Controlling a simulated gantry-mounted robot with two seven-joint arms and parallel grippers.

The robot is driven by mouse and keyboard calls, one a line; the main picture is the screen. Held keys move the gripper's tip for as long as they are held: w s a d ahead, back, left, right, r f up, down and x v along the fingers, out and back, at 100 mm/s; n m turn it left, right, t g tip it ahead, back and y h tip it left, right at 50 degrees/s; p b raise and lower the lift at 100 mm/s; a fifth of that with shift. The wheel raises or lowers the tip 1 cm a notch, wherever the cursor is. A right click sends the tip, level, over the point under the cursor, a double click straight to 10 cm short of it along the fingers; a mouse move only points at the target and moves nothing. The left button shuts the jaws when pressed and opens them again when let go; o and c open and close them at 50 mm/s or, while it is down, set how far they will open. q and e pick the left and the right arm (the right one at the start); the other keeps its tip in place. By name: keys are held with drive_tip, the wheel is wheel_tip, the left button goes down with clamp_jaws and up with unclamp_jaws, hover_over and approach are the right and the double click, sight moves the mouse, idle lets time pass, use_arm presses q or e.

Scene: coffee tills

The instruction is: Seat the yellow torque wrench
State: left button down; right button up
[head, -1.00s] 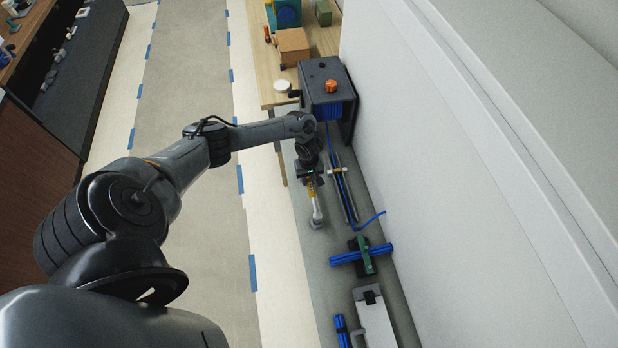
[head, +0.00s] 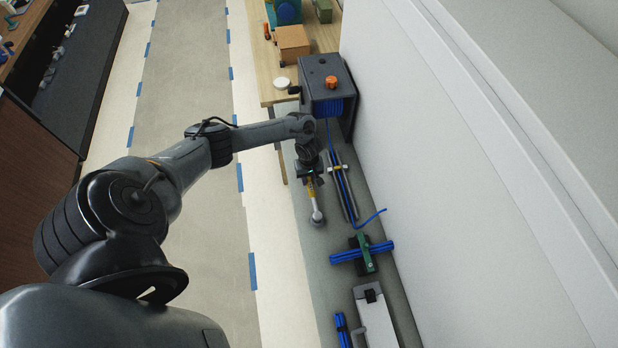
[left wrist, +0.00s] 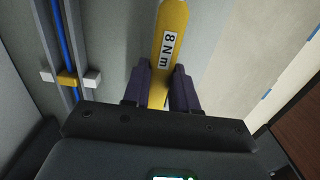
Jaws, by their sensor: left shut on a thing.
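The torque wrench (head: 317,213) has a yellow handle and a metal head. In the left wrist view its yellow handle (left wrist: 169,30) carries a label reading "8 Nm". My left gripper (left wrist: 160,90) is shut on that handle, with one dark finger on each side. In the head view my left gripper (head: 310,178) hangs over the grey bench strip, with the wrench head pointing toward the bottom of the picture. I cannot tell whether the wrench touches the surface. No marked seat for it can be made out. My right gripper is not in view.
A rail track (head: 343,190) with a blue tube lies right of the wrench. A dark box with an orange knob (head: 331,82) stands beyond. A green block with blue tubes (head: 363,255) and a light grey case (head: 375,320) lie nearer. A white wall (head: 450,170) bounds the right.

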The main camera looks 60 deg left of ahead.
use_arm(q)
drive_tip(key=shift+f, duration=0.3)
drive_tip(key=c, duration=0.8)
unclamp_jaws()
wheel_tip(320, 180, up, 11)
drive_tip(key=shift+a+p, duration=0.15)
drive_tip(key=shift+p, duration=0.2)
drive_tip(key=shift+f, duration=0.1)
